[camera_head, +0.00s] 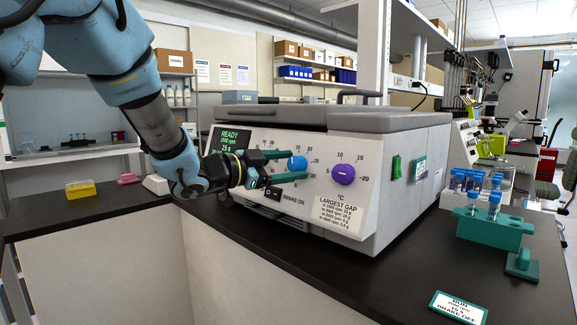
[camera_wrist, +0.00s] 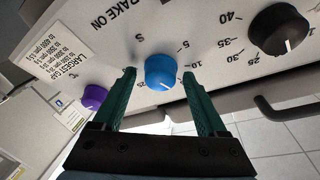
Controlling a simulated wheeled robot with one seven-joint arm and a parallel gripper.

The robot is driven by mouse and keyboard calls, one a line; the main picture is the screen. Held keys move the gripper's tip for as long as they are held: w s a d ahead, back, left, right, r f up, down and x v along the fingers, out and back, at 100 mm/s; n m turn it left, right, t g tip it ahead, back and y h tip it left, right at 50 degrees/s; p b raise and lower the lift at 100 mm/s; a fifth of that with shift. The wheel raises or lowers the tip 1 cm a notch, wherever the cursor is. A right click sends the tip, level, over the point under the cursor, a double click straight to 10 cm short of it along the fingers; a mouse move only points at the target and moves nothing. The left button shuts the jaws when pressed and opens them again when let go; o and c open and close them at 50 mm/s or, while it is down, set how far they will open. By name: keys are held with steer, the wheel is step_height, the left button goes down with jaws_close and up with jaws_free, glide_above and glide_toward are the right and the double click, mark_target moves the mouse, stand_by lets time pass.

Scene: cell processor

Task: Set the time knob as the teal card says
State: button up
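The blue knob (camera_head: 297,163), marked S in the wrist view (camera_wrist: 160,70), is on the sloped front panel of the cell processor (camera_head: 345,150). Its white pointer shows at its lower edge in the wrist view. My gripper (camera_head: 285,167) has green fingers, one on each side of the blue knob. They are open, with a gap visible on both sides in the wrist view (camera_wrist: 160,76). The teal-edged card (camera_head: 458,308) lies on the dark bench at the front right; it seems to read RUN, a small rpm line, 15 s, BRAKE OFF. The display (camera_head: 232,141) reads READY and 15 s.
A purple knob (camera_head: 343,174) is right of the blue one. A black knob (camera_wrist: 280,30) is on its other side. A green rocker switch (camera_head: 397,167) is on the machine's side. A teal tube rack (camera_head: 490,227) stands on the bench at right.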

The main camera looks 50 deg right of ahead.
steer(key=b+v, duration=0.2)
steer(key=v, duration=0.8)
steer(key=shift+w+a, duration=0.1)
steer(key=shift+a, duration=0.3)
